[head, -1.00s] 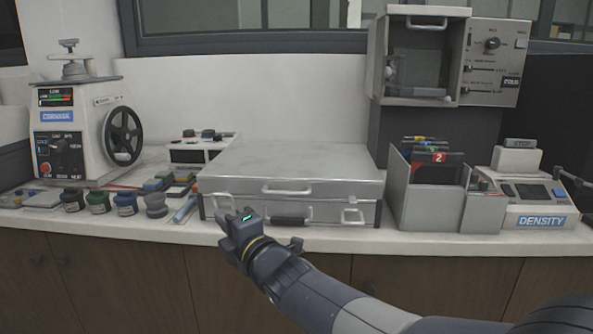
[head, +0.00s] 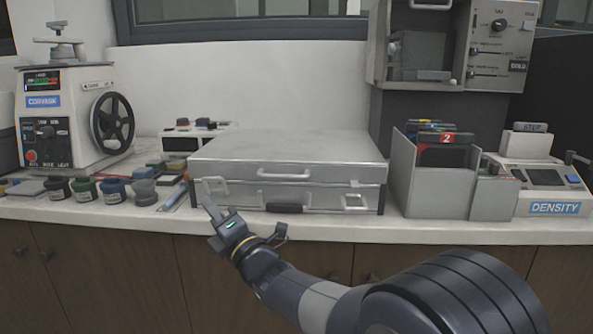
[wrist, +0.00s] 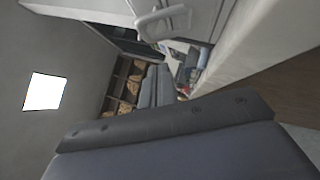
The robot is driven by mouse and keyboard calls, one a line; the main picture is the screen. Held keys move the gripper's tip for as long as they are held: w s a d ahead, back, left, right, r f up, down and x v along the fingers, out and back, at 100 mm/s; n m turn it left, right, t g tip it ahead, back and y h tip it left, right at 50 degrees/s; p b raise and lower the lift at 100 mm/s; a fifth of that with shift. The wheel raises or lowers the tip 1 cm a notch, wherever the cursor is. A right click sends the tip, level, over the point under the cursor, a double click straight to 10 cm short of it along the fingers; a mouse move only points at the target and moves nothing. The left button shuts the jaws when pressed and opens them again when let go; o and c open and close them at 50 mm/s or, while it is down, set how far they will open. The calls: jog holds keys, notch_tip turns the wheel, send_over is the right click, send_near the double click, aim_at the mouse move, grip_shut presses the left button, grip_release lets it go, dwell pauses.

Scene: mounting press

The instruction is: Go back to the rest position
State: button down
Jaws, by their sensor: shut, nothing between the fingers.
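My gripper (head: 212,209) is shut and empty in the head view. In the wrist view the gripper's fingers (wrist: 160,88) show as dark shapes in the middle. A white handle (wrist: 163,22) shows above them, apart from the fingers.
The counter's front edge (head: 420,232) runs across the view, with wooden cabinets below. Small jars (head: 84,188) stand left of the press. A file box (head: 436,182) and a density meter (head: 540,185) stand to its right. The space in front of the counter is clear.

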jog(key=s+d+f+n+y+b, duration=0.1)
jog(key=s+d+f+n+y, duration=0.2)
jog(key=f, duration=0.8)
jog(key=s+d+n, duration=0.2)
jog(key=s+d, duration=0.1)
jog(key=s, duration=0.1)
jog(key=shift+d+f+y, duration=0.25)
jog(key=shift+d+y, duration=0.15)
jog(key=shift+d+r, duration=0.1)
jog(key=shift+d, duration=0.05)
